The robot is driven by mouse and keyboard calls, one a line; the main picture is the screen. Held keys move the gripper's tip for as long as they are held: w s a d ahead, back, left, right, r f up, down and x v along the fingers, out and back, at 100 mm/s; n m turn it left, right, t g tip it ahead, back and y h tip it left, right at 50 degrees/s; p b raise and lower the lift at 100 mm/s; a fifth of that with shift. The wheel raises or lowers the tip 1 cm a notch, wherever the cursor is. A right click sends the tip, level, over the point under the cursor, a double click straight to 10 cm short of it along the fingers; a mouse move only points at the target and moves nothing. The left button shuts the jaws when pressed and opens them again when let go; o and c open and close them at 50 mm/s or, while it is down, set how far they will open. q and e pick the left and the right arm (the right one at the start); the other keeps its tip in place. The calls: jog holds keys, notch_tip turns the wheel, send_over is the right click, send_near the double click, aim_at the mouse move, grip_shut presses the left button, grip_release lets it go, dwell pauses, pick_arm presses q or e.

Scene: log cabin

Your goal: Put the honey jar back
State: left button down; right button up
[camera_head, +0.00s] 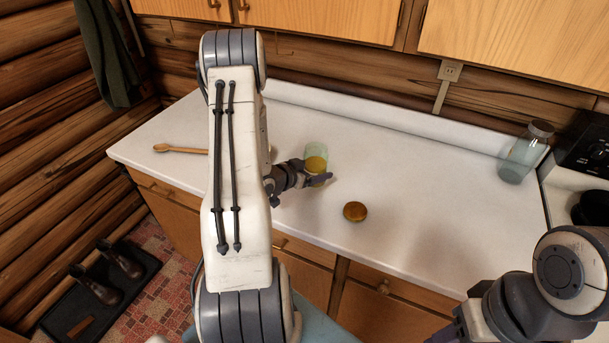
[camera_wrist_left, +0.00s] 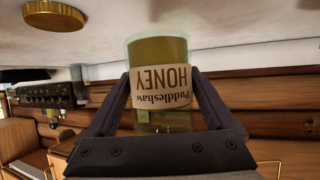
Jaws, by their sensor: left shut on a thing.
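The honey jar (camera_head: 317,153) is glass with golden honey, and it is at the middle of the white counter. My left gripper (camera_head: 318,180) is shut on it. In the left wrist view the honey jar (camera_wrist_left: 160,60) shows upside down, its label reading "Puddleshaw HONEY", with a finger of the left gripper (camera_wrist_left: 160,88) on each side. I cannot tell whether its base touches the counter. A round golden lid (camera_head: 355,211) lies on the counter to the right and nearer; the lid also shows in the left wrist view (camera_wrist_left: 55,14). My right gripper (camera_head: 447,334) is only partly in view at the lower right.
A wooden spoon (camera_head: 180,149) lies on the counter (camera_head: 430,190) at left, behind my left arm. A tall glass jar (camera_head: 525,152) stands at the right end beside the stove (camera_head: 583,170). Closed wooden cabinets (camera_head: 320,15) hang above. The counter between the lid and the glass jar is clear.

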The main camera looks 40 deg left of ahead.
pick_arm(q)
jog(key=a, duration=0.1)
jog(key=a+f, duration=0.1)
jog(key=shift+s+a+f+p, duration=0.1)
jog(key=shift+a+f+p, duration=0.1)
jog(key=shift+a+p, duration=0.1)
jog(key=shift+f+p, duration=0.7)
jog(key=shift+f, duration=1.35)
jog(key=shift+f, duration=0.2)
grip_release()
jog(key=shift+s, duration=0.1)
jog(key=shift+r, duration=0.15)
